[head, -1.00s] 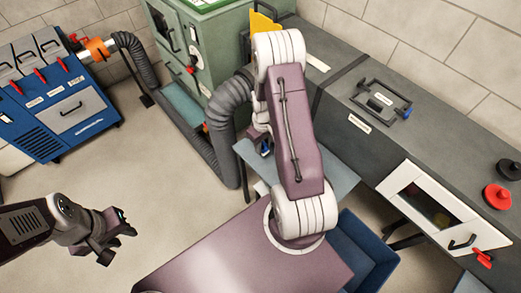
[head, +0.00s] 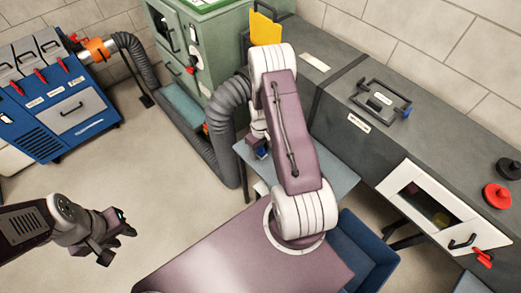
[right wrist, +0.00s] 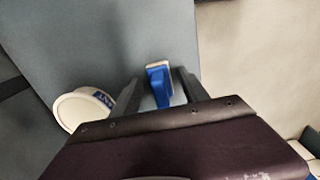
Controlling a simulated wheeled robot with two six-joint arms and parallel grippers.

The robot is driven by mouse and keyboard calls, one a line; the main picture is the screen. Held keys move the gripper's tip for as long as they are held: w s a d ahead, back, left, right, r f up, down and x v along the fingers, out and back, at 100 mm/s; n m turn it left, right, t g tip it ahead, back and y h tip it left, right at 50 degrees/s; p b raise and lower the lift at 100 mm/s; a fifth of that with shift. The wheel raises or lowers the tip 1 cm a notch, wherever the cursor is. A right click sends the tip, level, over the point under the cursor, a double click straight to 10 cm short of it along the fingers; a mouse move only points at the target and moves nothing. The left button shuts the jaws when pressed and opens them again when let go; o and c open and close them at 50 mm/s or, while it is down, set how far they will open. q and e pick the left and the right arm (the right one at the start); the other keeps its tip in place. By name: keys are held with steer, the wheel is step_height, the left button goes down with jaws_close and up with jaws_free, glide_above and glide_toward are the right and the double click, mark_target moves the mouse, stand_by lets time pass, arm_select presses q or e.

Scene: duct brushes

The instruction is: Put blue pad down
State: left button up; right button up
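The blue pad (right wrist: 160,86), with a pale cream face at its far end, stands on or just above the grey table top (right wrist: 110,35) in the right wrist view. My right gripper (right wrist: 160,88) is around it with its fingers apart, and a gap shows on each side of the pad. In the head view a bit of blue (head: 262,153) shows below my right gripper (head: 258,147), partly hidden by my arm. My left gripper (head: 119,242) hangs over the floor at the left, open and empty.
A white round cup-like thing with a blue label (right wrist: 84,108) is close left of the gripper. A grey duct hose (head: 226,120) and green cabinet (head: 213,55) stand left of the table (head: 335,172). A long grey duct (head: 400,130) runs along the right. A blue bin (head: 365,255) is near my base.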

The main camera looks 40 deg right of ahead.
step_height(320, 180, up, 12)
steer(key=shift+r, duration=0.25)
steer(key=s+a+r, duration=0.4)
steer(key=s+a, duration=0.1)
steer(key=a, duration=0.2)
steer(key=s+a+r+m+t, duration=0.1)
steer(key=s+a+r, duration=0.3)
steer(key=a, duration=0.4)
steer(key=shift+s+r, duration=0.2)
steer(key=shift+s, duration=0.4)
